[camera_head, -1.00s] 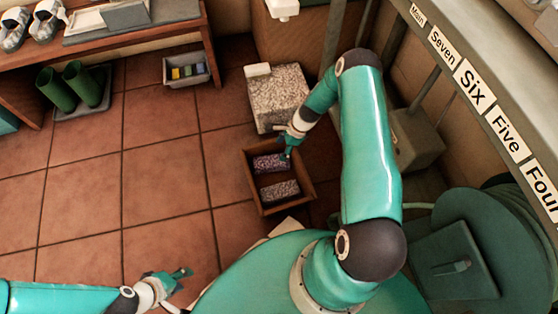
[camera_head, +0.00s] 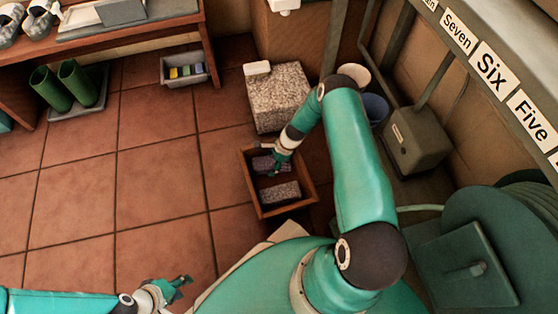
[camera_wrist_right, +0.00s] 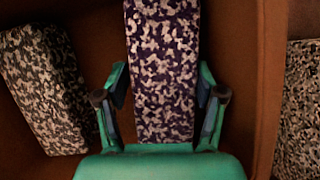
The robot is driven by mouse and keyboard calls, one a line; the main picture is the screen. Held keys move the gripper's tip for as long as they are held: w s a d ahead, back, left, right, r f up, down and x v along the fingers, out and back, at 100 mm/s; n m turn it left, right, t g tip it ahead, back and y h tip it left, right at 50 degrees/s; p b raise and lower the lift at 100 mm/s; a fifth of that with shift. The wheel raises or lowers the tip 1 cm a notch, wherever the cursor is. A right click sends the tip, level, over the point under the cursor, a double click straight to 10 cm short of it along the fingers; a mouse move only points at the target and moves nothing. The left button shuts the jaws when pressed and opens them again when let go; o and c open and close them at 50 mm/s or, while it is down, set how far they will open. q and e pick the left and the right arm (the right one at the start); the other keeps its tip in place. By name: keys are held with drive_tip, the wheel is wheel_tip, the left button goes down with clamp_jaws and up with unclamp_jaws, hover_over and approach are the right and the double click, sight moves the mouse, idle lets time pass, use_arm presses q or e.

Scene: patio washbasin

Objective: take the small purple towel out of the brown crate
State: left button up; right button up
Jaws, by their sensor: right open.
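The brown crate (camera_head: 250,185) stands on the tiled floor, its open top facing up. The small purple towel (camera_wrist_right: 163,60), purple with pale speckles, lies inside it at the far end; in the head view it is partly hidden by my right gripper (camera_head: 272,166). In the right wrist view my right gripper (camera_wrist_right: 163,105) is open, with one finger on each side of the towel. I cannot tell whether the fingers touch it. A grey speckled towel (camera_head: 280,192) lies in the near end of the crate. My left gripper (camera_head: 182,284) is open and empty, low at the left.
A speckled stone block (camera_head: 278,100) with a white bar (camera_head: 257,68) on it stands just behind the crate. A grey bin (camera_head: 185,70) and green boots (camera_head: 75,82) are at the back left. The floor left of the crate is clear.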

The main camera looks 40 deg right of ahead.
drive_tip(key=shift+r, duration=0.1)
drive_tip(key=c, duration=0.9)
drive_tip(key=shift+c, duration=0.2)
drive_tip(key=shift+r, duration=0.15)
